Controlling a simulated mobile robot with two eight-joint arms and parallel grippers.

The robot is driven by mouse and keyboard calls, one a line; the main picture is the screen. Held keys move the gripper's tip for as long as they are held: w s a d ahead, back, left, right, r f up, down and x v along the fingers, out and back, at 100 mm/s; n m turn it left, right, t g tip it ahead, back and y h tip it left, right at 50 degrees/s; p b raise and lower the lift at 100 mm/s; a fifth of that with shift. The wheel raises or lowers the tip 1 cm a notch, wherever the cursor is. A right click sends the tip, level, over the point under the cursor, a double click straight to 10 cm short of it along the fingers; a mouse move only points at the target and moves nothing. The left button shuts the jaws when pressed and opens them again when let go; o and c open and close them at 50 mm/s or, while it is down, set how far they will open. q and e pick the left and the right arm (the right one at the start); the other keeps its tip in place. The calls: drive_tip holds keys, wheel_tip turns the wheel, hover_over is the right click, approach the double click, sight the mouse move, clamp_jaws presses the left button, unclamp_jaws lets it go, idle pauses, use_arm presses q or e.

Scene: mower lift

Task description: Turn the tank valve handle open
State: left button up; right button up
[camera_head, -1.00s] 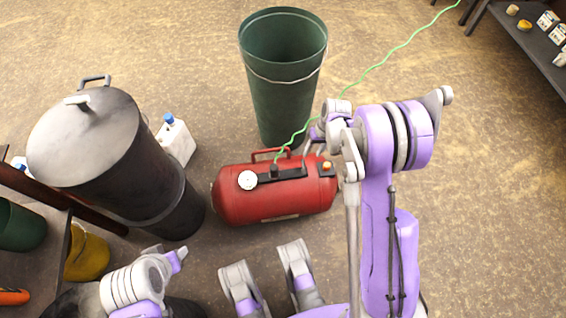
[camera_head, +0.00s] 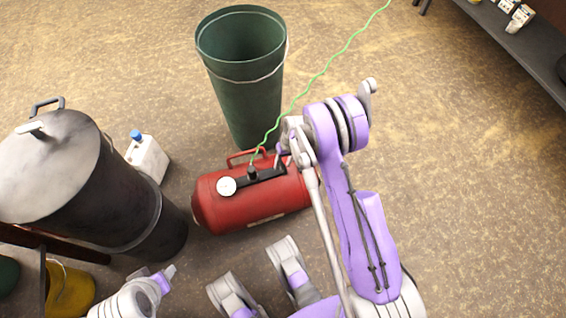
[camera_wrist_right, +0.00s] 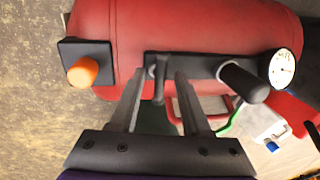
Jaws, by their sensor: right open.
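The red tank (camera_head: 235,204) lies on its side on the floor. In the right wrist view, a short dark lever (camera_wrist_right: 160,80), apparently the valve handle, stands on the tank's black strip (camera_wrist_right: 205,66). My right gripper (camera_wrist_right: 159,78) is open, with its fingertips on either side of the lever and a visible gap on each side. In the head view, my right gripper (camera_head: 281,157) is over the strip's right part, and my arm hides the lever there. My left gripper (camera_head: 165,274) is low at the left, away from the tank; its jaws are unclear.
An orange knob (camera_wrist_right: 83,71) is left of the lever in the wrist view. A black hose fitting (camera_wrist_right: 244,82) and white gauge (camera_wrist_right: 281,68) are to its right. A green bin (camera_head: 242,100), white jug (camera_head: 147,158) and dark drum (camera_head: 60,165) surround the tank; floor at right is clear.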

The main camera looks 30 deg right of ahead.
clamp_jaws()
drive_tip(key=shift+n, duration=0.4)
drive_tip(key=n+p, duration=0.1)
drive_tip(key=n, duration=0.2)
drive_tip(key=shift+w+n+g, duration=0.1)
drive_tip(key=shift+n+g, duration=0.3)
drive_tip(key=n, duration=0.4)
drive_tip(key=shift+w+g, duration=0.1)
drive_tip(key=shift+g, duration=0.3)
drive_tip(key=n, duration=0.5)
drive_tip(key=shift+g+h, duration=0.3)
drive_tip(key=shift+h, duration=0.1)
drive_tip(key=shift+w+n+h, duration=0.1)
drive_tip(key=shift+n+h, duration=0.3)
drive_tip(key=shift+n, duration=1.8)
